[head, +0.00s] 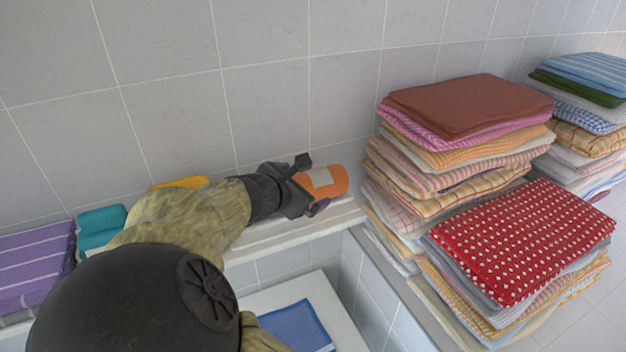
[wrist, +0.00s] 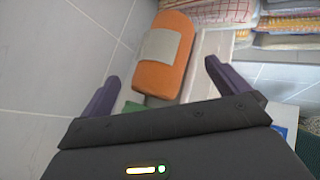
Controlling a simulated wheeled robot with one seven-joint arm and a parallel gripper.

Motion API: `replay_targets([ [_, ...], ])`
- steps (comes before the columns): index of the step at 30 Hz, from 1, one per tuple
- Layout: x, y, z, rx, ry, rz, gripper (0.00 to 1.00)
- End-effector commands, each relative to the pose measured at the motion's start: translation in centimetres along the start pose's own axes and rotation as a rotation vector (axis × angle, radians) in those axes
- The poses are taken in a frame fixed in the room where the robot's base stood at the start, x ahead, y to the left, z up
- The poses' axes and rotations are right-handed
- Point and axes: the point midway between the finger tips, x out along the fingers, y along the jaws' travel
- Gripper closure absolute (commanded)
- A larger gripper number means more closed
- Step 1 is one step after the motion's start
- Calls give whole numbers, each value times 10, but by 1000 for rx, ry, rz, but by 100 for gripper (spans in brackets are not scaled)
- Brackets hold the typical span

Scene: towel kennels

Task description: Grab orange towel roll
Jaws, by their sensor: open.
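The orange towel roll (head: 335,183) has a pale band around its middle and lies on a white ledge against the tiled wall. In the wrist view the orange towel roll (wrist: 157,78) lies ahead of my gripper, between the lines of the two fingers and closer to the left one. My gripper (head: 312,183) is at the near end of the roll in the head view. In the wrist view my gripper (wrist: 162,80) has its dark purple fingers spread wide, with nothing held. I cannot tell whether a finger touches the roll.
Tall stacks of folded towels (head: 465,105) stand right of the ledge (head: 290,233), with a red dotted towel (head: 525,240) in front. Purple towels (head: 35,265), a teal roll (head: 100,230) and a yellow item (head: 180,183) sit left. A blue towel (head: 298,327) lies lower down.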

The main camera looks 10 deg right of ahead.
Motion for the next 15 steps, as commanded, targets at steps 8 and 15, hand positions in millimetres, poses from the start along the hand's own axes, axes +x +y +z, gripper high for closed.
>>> replay_targets([
  [8, 4, 0, 0, 0, 1, 1, 0],
  [15, 10, -1, 1, -2, -2, -2, 0],
])
